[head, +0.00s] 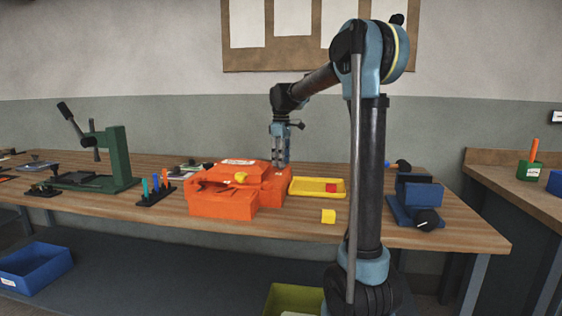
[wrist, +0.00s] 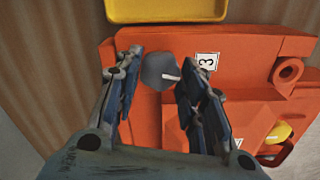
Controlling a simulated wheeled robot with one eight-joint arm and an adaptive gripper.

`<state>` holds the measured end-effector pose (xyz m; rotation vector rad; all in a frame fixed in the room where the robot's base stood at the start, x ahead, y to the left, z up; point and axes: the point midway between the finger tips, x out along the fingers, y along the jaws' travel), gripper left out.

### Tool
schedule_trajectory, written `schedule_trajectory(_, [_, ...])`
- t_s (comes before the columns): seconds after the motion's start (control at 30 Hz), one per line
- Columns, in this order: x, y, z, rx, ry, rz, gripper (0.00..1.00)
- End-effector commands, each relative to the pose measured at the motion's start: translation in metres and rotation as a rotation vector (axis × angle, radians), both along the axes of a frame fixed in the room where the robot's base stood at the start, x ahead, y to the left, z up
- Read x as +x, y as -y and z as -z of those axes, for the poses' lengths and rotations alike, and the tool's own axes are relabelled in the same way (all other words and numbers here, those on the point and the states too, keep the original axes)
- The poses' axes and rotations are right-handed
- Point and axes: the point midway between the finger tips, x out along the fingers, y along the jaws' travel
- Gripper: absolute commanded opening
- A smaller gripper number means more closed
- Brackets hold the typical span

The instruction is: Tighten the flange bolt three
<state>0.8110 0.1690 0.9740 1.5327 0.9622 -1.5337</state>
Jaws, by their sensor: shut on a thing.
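The orange mould (head: 222,200) lies on the workbench, and it fills much of the wrist view (wrist: 240,105). My gripper (head: 280,160) points down at the mould's far right side. In the wrist view, a grey bolt head (wrist: 158,72) sits between the fingers of my gripper (wrist: 160,76), beside a white label marked 3 (wrist: 206,61). The fingers are shut on this bolt, flange bolt three. Its shank is hidden beneath the head, and the head camera does not show the bolt.
A yellow tray (head: 300,187) with a red cube (head: 331,187) stands right of the mould. A yellow block (head: 328,216) lies in front. A green press (head: 112,160) and a tool rack (head: 156,194) stand to the left. A blue vise-like fixture (head: 415,200) is at the right.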

Motion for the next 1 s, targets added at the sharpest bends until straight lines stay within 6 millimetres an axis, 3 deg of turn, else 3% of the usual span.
schedule_trajectory(0.4, [0.0024,-0.0011,-0.0004,0.003,0.005,0.201,0.13])
schedule_trajectory(0.97, [0.0023,-0.0008,-0.0003,0.002,0.004,0.233,0.13])
schedule_trajectory(1.0, [0.0022,-0.0007,-0.0003,0.002,0.004,0.233,0.39])
